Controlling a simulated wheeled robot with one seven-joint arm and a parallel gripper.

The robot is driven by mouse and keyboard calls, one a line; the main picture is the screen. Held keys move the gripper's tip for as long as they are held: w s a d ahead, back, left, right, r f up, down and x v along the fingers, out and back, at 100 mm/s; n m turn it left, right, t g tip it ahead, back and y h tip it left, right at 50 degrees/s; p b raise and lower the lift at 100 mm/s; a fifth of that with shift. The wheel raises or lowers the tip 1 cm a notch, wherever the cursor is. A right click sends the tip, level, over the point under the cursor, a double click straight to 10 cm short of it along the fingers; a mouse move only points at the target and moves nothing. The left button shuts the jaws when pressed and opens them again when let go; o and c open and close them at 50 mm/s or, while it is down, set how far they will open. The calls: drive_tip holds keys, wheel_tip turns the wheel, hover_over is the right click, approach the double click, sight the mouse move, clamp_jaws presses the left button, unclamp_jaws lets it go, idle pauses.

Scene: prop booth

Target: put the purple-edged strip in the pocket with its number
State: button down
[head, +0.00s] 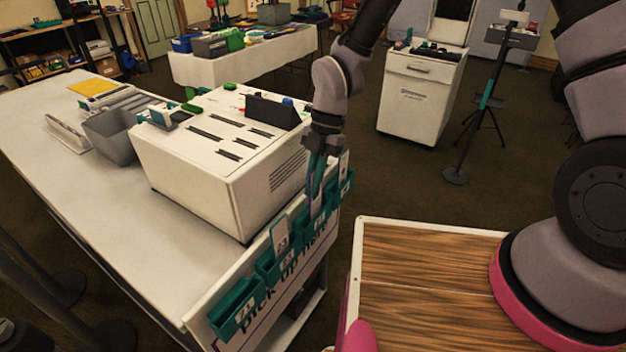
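A row of teal numbered pockets runs along the front panel of the white table. The nearest pocket (236,308) reads 71. The second pocket (272,268) has a pale strip (280,236) standing in it that seems to read 73. A third pocket (313,224) and a far pocket (345,187) follow; their numbers are too small to read surely. My gripper (317,182) points down over the third pocket. A narrow strip with a purple edge (311,204) shows at its fingertips, its lower end at that pocket. The fingers are seen edge-on, so their gap is hidden.
A white slotted box (205,187) stands on the table (110,215) close left of my gripper. A grey bin (110,138) is behind it. A white cabinet (415,105) and a stand (490,95) are farther back.

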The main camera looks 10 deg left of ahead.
drive_tip(key=shift+f, duration=1.55)
drive_tip(key=shift+f, duration=0.25)
drive_tip(key=c, duration=1)
unclamp_jaws()
drive_tip(key=v, duration=1.1)
